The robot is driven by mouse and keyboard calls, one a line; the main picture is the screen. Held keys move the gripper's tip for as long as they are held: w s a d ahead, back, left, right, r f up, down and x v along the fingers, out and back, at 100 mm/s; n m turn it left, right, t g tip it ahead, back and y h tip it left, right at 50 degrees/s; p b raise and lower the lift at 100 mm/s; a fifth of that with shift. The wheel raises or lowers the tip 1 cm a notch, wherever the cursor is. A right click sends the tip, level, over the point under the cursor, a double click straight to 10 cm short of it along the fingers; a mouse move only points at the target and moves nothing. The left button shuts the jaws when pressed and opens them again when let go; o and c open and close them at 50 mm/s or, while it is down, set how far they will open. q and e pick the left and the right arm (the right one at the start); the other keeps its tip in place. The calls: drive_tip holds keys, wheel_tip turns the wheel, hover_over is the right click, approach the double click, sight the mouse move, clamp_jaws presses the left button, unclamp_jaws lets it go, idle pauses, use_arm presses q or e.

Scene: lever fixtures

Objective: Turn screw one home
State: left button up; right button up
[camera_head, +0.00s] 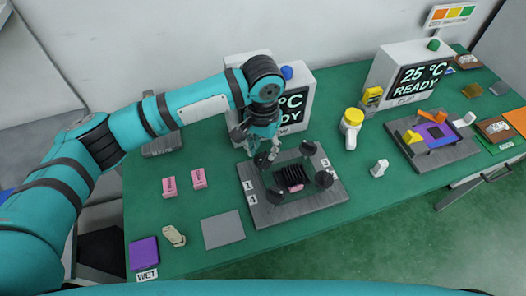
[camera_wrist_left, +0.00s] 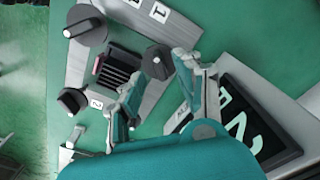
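A grey plate (camera_head: 312,202) bears a black knob-headed screw at each corner, around a black finned block (camera_head: 291,177) with pink at its edge. Number labels sit by the corners. Screw one (camera_head: 261,161), by label 1 (camera_head: 249,185), is partly covered by my left gripper (camera_head: 264,153) in the head view. In the left wrist view, my left gripper (camera_wrist_left: 157,76) has its fingers spread, with screw one (camera_wrist_left: 157,60) at the gap between the tips. Contact cannot be made out. The turn angle of the knob is unclear. My right gripper is not in view.
Display boxes (camera_head: 408,72) stand at the back of the green table. Pink blocks (camera_head: 199,179), a grey pad (camera_head: 222,229) and a purple pad (camera_head: 144,252) lie left. A yellow-capped bottle (camera_head: 352,127) and a second fixture (camera_head: 446,150) stand right. Bare table surrounds the plate's front.

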sight(263, 156)
use_arm(q)
drive_tip(key=shift+f, duration=1.5)
drive_tip(key=shift+c, duration=0.3)
clamp_jaws()
